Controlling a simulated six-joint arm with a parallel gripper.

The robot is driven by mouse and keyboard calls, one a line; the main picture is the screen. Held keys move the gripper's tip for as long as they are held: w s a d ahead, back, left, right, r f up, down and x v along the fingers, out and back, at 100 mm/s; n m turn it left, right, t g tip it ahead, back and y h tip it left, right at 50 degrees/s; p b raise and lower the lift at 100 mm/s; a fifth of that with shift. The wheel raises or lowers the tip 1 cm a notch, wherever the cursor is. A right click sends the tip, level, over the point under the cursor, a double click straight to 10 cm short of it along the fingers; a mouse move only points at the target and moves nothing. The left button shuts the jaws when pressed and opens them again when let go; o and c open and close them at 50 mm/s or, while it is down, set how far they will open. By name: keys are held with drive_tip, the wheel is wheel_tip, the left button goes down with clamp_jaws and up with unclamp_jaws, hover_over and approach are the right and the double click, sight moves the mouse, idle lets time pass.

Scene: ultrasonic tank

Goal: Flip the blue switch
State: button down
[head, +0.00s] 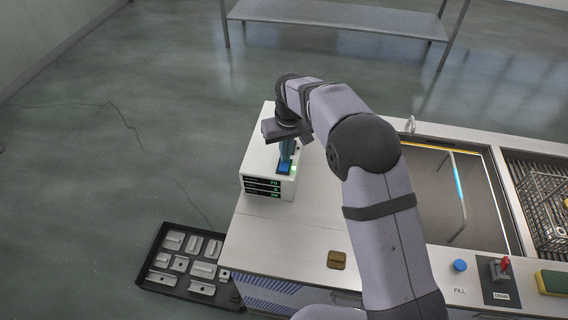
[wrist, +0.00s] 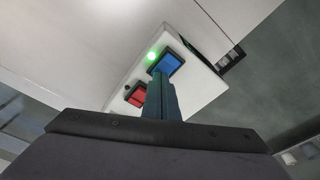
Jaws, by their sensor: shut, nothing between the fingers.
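The blue switch (wrist: 168,63) is a rocker in a dark frame on top of a white control box (head: 256,164). In the head view the blue switch (head: 284,168) shows just below my fingertips. My gripper (head: 286,157) points down over the box, its fingers shut with nothing between them. In the wrist view the shut fingers (wrist: 160,85) reach to the near edge of the blue switch; I cannot tell whether they touch it. A green light (wrist: 151,55) glows beside the switch.
A red switch (wrist: 136,95) sits beside the blue one on the same box. A dark tray (head: 150,280) of metal parts lies left of the counter. A brown block (head: 337,260) is on the counter. The tank (head: 500,225) and wire basket (head: 545,222) are to the right.

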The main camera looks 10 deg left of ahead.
drive_tip(key=shift+f, duration=0.25)
wheel_tip(320, 180, up, 7)
drive_tip(key=p, duration=0.5)
idle(0.6)
idle(0.4)
drive_tip(key=s+d+m+b, duration=0.1)
drive_tip(key=s+d+m, duration=0.1)
drive_tip(key=s+d, duration=0.45)
drive_tip(key=s+d+m+b, duration=0.1)
drive_tip(key=s+d, duration=0.2)
drive_tip(key=d, duration=0.7)
drive_tip(key=s+d+f+m+b, duration=0.1)
drive_tip(key=s+d+f, duration=0.1)
drive_tip(key=s+d, duration=0.3)
drive_tip(key=s+d+f+m+g+b, duration=0.1)
drive_tip(key=s+d, duration=0.3)
drive_tip(key=s, duration=0.9)
drive_tip(key=shift+d+f+m+g+h, duration=0.3)
drive_tip(key=shift+d+f+m+h, duration=0.1)
drive_tip(key=shift+m, duration=0.1)
drive_tip(key=shift+s, duration=0.1)
